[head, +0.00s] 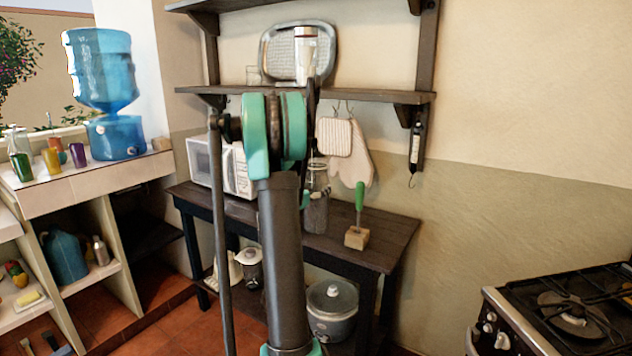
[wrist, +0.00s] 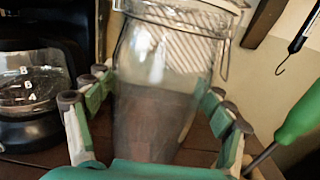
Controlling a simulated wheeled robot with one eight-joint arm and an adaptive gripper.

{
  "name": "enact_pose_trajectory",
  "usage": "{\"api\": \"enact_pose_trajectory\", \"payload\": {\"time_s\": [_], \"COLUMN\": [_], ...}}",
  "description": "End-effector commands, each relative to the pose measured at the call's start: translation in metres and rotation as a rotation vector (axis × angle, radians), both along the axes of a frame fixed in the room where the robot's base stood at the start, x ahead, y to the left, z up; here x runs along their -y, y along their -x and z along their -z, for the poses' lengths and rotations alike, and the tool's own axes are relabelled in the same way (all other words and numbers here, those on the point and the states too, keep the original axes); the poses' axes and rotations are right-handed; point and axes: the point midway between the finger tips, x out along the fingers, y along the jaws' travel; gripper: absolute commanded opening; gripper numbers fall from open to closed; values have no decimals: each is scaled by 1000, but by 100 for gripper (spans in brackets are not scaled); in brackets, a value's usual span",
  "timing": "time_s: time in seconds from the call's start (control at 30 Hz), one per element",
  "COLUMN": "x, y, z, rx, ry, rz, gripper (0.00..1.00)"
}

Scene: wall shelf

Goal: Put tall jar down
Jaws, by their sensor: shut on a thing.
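In the head view the jar (head: 317,212) shows right of my arm, at the dark wooden table (head: 385,243). Its base is low at the tabletop; I cannot tell whether it touches. My arm hides most of the gripper in the head view.
A wooden block with a green-handled tool (head: 358,232) stands close right of the jar. A coffee maker (wrist: 30,95) is close on the left in the wrist view. A white microwave (head: 215,165) is further left. Oven mitts (head: 357,165) hang behind, under the shelf (head: 385,96).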

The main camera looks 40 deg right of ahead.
Motion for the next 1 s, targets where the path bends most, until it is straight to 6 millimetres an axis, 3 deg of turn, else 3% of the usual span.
{"api": "enact_pose_trajectory", "payload": {"time_s": [0.37, 0.4, 0.5, 0.9, 1.0], "x": [0, 0, 0, 0, -8], "y": [0, 0, 0, 0, 3], "z": [2, 3, 3, 0, 0], "rx": [-1, 0, 0, 0, 0], "ry": [1, 0, 0, 0, 0], "rz": [0, 0, 0, 0, -1], "gripper": [21, 86, 98, 100, 100]}}
